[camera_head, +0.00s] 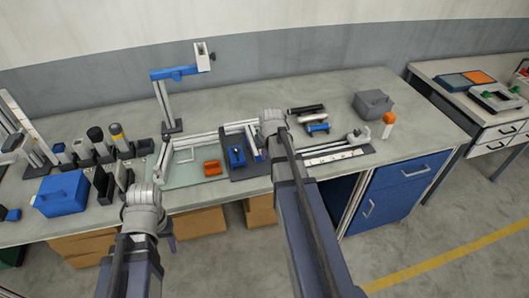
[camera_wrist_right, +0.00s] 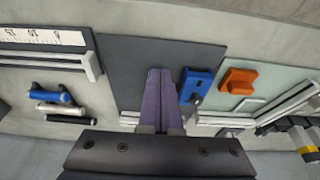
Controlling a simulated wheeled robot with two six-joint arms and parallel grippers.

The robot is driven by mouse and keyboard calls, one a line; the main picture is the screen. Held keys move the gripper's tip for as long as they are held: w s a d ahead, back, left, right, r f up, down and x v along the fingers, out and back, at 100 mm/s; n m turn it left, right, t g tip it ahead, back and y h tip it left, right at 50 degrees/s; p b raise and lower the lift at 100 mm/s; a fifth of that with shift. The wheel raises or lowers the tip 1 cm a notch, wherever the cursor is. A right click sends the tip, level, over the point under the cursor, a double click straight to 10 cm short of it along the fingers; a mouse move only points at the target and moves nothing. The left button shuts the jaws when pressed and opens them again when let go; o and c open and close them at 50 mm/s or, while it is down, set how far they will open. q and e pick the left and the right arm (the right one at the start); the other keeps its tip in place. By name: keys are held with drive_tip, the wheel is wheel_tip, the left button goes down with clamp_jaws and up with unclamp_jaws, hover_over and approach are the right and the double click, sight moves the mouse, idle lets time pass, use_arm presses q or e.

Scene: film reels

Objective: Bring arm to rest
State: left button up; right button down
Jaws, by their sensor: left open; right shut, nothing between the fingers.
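My right arm reaches over the middle of the grey worktop (camera_head: 350,92). Its gripper (camera_head: 270,124) is over the far side of a dark mat (camera_head: 242,173). In the right wrist view the fingers of this gripper (camera_wrist_right: 160,74) are together and empty, above the dark mat (camera_wrist_right: 125,60). My left gripper (camera_head: 142,198) is at the front edge of the worktop, in front of the dark blocks. It is open and holds nothing I can see; its fingertips are mostly hidden by the wrist.
A blue part (camera_head: 237,157) lies on the dark mat, beside an orange block (camera_head: 212,168) on a pale green mat (camera_head: 180,179). A blue-armed stand (camera_head: 174,73) rises behind. A blue box (camera_head: 62,194) and dark blocks crowd the left. A grey box (camera_head: 373,104) stands right.

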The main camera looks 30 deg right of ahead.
drive_tip(key=shift+r, duration=0.15)
drive_tip(key=s+a+n+g, duration=0.1)
drive_tip(key=s+a, duration=0.4)
drive_tip(key=a, duration=0.5)
drive_tip(key=s+a+n+g, duration=0.1)
drive_tip(key=s+a+n, duration=0.2)
drive_tip(key=s+a, duration=0.3)
drive_tip(key=s+a+n+g, duration=0.1)
drive_tip(key=s+a, duration=0.5)
drive_tip(key=a, duration=0.7)
drive_tip(key=shift+a+f+n+g+h, duration=0.3)
drive_tip(key=shift+f+n+g, duration=0.1)
drive_tip(key=shift+n, duration=0.3)
